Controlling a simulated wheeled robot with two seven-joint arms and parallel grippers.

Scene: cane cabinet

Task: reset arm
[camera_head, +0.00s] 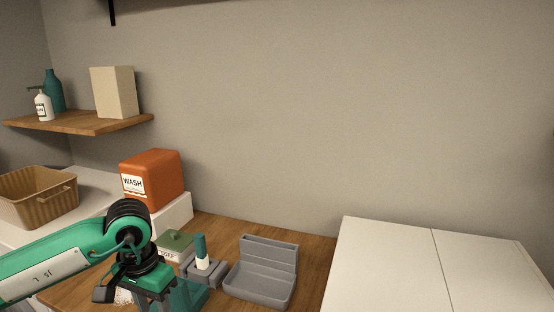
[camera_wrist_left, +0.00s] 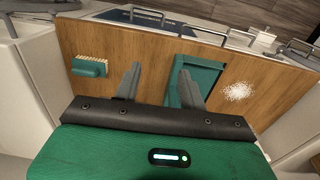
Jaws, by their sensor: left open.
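My left arm comes in from the left in the head view. Its gripper (camera_head: 156,300) points down over the wooden counter (camera_head: 315,252), and its fingertips are cut off at the bottom edge. In the left wrist view the two fingers of the gripper (camera_wrist_left: 160,82) are apart with nothing between them. A green dustpan (camera_wrist_left: 203,72) lies on the counter behind the right finger, which hides part of it. A green brush (camera_wrist_left: 88,67) with pale bristles lies to the left of the fingers. My right gripper is in neither view.
White grains (camera_wrist_left: 238,91) lie scattered on the counter. A grey caddy (camera_head: 262,275), a green-and-white bottle (camera_head: 201,252) in a grey holder and a green-lidded soap box (camera_head: 175,244) stand near the gripper. An orange wash box (camera_head: 153,179) and a basket (camera_head: 36,197) are behind. White cabinet tops (camera_head: 405,265) at right are clear.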

